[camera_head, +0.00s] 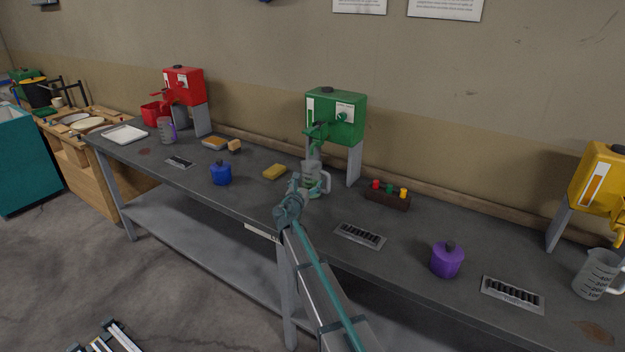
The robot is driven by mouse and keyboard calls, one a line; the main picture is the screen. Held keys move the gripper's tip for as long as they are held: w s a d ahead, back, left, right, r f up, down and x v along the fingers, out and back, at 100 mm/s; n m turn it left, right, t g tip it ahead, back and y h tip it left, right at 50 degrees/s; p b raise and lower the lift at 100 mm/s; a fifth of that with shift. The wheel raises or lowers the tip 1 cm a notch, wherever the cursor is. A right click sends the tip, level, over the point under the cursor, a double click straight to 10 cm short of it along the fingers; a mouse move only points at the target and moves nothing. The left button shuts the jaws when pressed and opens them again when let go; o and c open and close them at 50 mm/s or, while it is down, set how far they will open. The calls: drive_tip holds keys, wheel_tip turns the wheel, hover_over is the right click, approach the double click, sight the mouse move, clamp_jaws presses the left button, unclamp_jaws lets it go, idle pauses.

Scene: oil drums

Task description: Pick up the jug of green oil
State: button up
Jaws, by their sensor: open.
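A clear jug (325,181) with a handle on its right stands on the grey workbench (300,237), below the spout of the green oil dispenser (337,118). The gripper is open. Whether its fingers touch the jug I cannot tell.
A rack with coloured caps (388,196) and a purple container (447,260) stand to the right. Red (184,87) and yellow (598,178) dispensers stand farther out, with jugs nearby.

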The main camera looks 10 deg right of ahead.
drive_tip(key=shift+p+x, duration=1.05)
drive_tip(key=shift+x, duration=1.8)
drive_tip(key=shift+f, duration=0.15)
drive_tip(key=c, duration=1.1)
drive_tip(key=shift+r, duration=0.2)
drive_tip(key=shift+c, duration=0.2)
